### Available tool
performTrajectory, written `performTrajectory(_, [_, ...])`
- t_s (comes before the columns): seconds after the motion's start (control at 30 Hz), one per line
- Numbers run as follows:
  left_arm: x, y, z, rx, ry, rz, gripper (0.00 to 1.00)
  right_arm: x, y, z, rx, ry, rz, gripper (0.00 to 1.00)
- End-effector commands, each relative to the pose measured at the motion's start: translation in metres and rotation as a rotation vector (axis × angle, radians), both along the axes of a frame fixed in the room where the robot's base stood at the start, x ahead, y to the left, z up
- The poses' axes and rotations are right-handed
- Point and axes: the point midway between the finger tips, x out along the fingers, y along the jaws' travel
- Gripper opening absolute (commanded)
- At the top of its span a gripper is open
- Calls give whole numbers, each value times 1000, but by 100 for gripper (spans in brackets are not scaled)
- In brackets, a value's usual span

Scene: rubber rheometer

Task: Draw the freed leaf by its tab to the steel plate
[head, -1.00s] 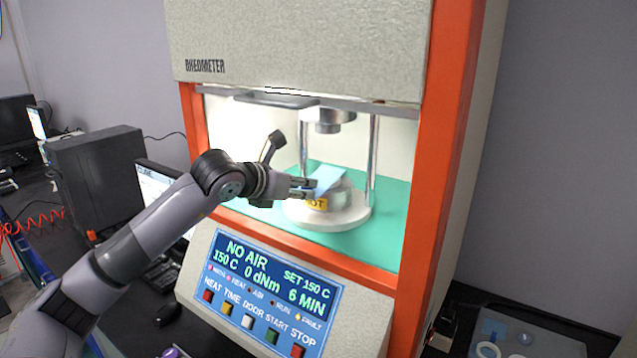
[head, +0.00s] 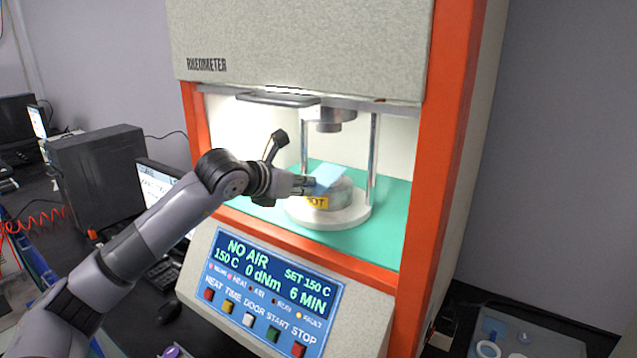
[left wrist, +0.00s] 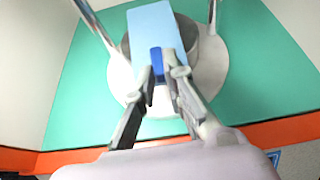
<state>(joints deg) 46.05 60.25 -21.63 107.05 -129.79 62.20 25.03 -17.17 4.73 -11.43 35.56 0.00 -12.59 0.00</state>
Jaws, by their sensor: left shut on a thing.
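The leaf (head: 329,177) is a flat light-blue sheet over the round metal lower die (head: 337,195) inside the rheometer. It also shows in the left wrist view (left wrist: 153,28), with a dark blue tab (left wrist: 156,58) at its near end. My left gripper (head: 308,185) reaches into the chamber from the left. In the left wrist view its fingers (left wrist: 163,74) are shut on the tab, one at each side. My right gripper is not in view. I cannot make out the steel plate for certain.
Two steel posts (head: 373,150) flank the die, with the upper die (head: 330,120) above. The raised door with its handle (head: 278,98) overhangs the arm. An orange frame (head: 433,150) bounds the opening. A yellow hot label (head: 316,202) faces front.

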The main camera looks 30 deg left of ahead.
Motion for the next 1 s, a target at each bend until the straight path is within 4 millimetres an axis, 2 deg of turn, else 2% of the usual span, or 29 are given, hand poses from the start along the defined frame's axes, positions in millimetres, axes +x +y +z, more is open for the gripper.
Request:
performTrajectory(0.47, [0, 0, 0, 0, 2, 0, 0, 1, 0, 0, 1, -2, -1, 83])
performTrajectory(1.0, [0, 0, 10, 0, 1, 0, 0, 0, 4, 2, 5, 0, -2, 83])
